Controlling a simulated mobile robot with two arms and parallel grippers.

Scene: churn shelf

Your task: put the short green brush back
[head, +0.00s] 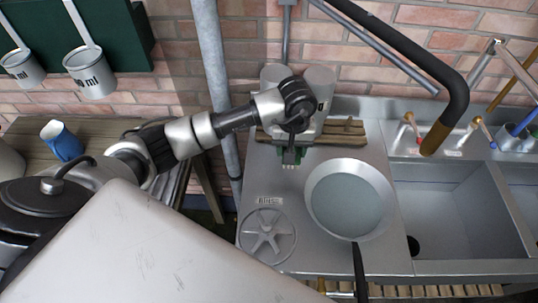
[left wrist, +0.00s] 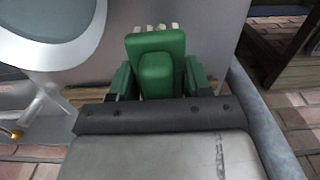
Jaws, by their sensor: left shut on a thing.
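My left gripper (head: 292,150) is over the steel counter, left of the round pan. It is shut on the short green brush, which shows large in the left wrist view (left wrist: 157,65). The brush is a green block with pale bristles at its far end, between the two fingers. In the head view the gripper and wrist hide most of the brush; only small pale bristle tips show below the fingers. I cannot tell whether the bristles touch the counter. My right gripper is not in view.
A round pan (head: 348,199) with a black handle and a slotted steel disc (head: 267,236) lie on the counter (head: 300,245). Metal canisters (head: 318,85) and a wooden rack (head: 345,132) stand behind my wrist. A sink (head: 450,205) is right. A blue jug (head: 62,141) stands left.

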